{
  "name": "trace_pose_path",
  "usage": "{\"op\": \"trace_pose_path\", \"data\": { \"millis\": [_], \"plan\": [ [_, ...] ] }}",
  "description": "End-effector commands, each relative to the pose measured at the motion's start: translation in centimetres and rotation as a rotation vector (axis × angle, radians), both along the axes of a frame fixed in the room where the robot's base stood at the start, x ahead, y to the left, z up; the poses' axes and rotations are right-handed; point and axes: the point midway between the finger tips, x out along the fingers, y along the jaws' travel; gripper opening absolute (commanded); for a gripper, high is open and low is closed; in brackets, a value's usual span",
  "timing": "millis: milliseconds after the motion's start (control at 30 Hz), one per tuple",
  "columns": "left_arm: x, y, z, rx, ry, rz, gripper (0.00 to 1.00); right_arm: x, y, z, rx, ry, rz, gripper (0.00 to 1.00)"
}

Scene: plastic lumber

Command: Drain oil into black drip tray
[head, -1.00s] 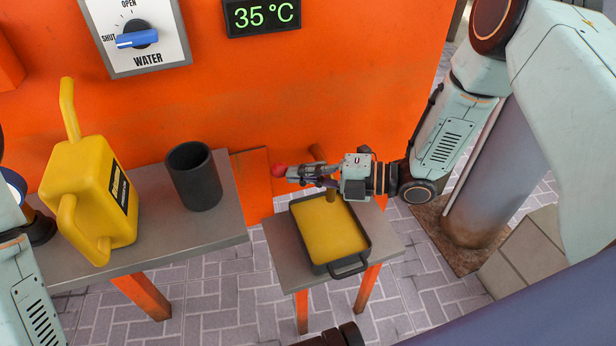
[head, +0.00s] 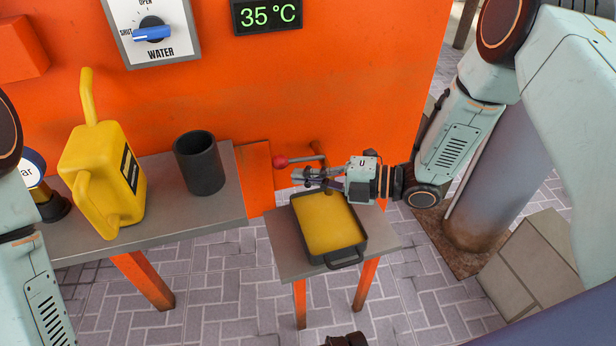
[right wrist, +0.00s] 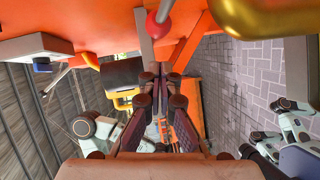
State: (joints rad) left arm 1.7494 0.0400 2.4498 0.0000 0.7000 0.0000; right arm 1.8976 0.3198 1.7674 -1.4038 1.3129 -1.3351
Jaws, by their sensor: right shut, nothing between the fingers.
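The black drip tray (head: 348,258) stands on a small grey table under the orange wall and holds yellow oil (head: 326,228). A short brownish stream or spout shows over the oil's back edge, partly hidden by my gripper. A lever with a red knob (head: 281,162) sticks out to the left of a pipe on the wall; the knob also shows in the right wrist view (right wrist: 158,25). My right gripper (head: 297,176) is shut and empty, just in front of and below the lever, above the tray's back edge. My left gripper is out of view.
A yellow oil can (head: 100,180) and a dark cup (head: 199,165) stand on the grey bench (head: 200,225) to the left. A blue water knob (head: 153,33) and a temperature display (head: 266,15) are on the wall. Bare floor lies between bench and small table.

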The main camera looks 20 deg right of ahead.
Motion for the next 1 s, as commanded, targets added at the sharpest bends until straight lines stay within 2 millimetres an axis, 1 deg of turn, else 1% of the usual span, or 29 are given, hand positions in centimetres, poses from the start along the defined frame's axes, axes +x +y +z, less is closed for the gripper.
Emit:
{"op": "trace_pose_path", "data": {
  "millis": [67, 500, 633, 800, 1000],
  "plan": [
    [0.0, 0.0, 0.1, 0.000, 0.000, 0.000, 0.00, 0.1, 0.1, 0.1, 0.000, -0.001, 0.000, 0.00],
    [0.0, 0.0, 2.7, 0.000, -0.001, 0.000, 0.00, -4.0, -5.3, 1.3, 0.002, 0.001, -0.004, 0.00],
    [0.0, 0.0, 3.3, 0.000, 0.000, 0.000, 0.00, -5.0, -6.5, 1.5, 0.002, 0.001, -0.003, 0.00],
    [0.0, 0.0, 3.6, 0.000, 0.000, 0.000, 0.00, -5.9, -7.3, 1.5, 0.000, 0.001, 0.000, 0.00],
    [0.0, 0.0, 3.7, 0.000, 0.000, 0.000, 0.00, -6.2, -7.5, 1.5, 0.000, 0.000, 0.000, 0.00]
  ]
}}
